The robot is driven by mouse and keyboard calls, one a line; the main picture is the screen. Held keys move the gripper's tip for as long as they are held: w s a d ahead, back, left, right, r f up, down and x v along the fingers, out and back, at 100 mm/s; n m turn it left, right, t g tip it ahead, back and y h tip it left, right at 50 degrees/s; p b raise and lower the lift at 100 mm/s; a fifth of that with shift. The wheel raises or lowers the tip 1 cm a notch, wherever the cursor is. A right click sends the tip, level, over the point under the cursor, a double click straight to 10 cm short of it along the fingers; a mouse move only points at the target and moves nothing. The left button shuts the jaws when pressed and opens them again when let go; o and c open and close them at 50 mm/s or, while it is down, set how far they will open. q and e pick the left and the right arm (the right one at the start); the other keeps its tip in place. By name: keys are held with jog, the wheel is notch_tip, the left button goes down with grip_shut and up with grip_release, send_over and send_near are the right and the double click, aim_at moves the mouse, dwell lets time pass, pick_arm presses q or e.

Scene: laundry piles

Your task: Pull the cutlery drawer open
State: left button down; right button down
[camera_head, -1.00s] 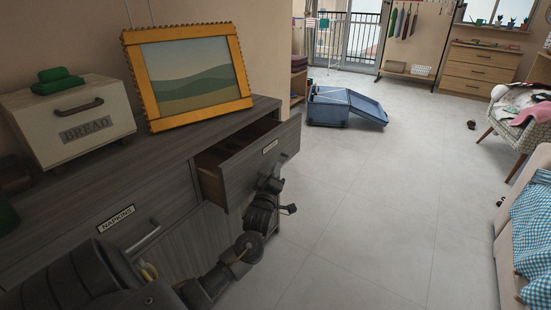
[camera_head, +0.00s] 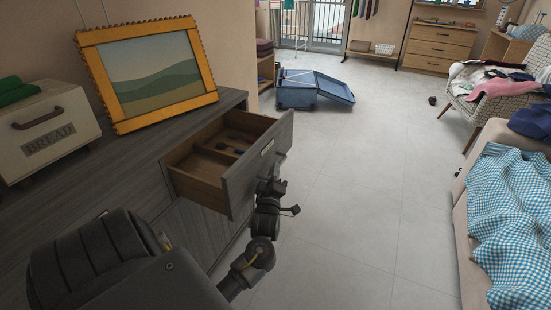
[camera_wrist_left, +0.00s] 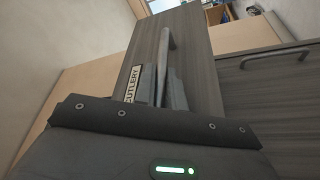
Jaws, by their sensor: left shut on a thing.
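The cutlery drawer (camera_head: 240,180) stands well out from the dark wood cabinet in the head view. My left gripper (camera_wrist_left: 166,88) is shut on the handle. In the head view the gripper (camera_head: 272,187) is at the outer side of the drawer front, which partly hides its fingers. My right gripper is not in view.
A bread box (camera_head: 45,132) and an orange-framed picture (camera_head: 150,73) stand on the cabinet top (camera_head: 130,165). A blue bin (camera_head: 315,91) lies on the floor farther back. A sofa with a checked cloth (camera_head: 515,215) is at right. The floor (camera_head: 350,180) between is clear.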

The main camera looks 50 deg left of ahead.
pick_arm(q)
jog(key=c, duration=1.5)
grip_release()
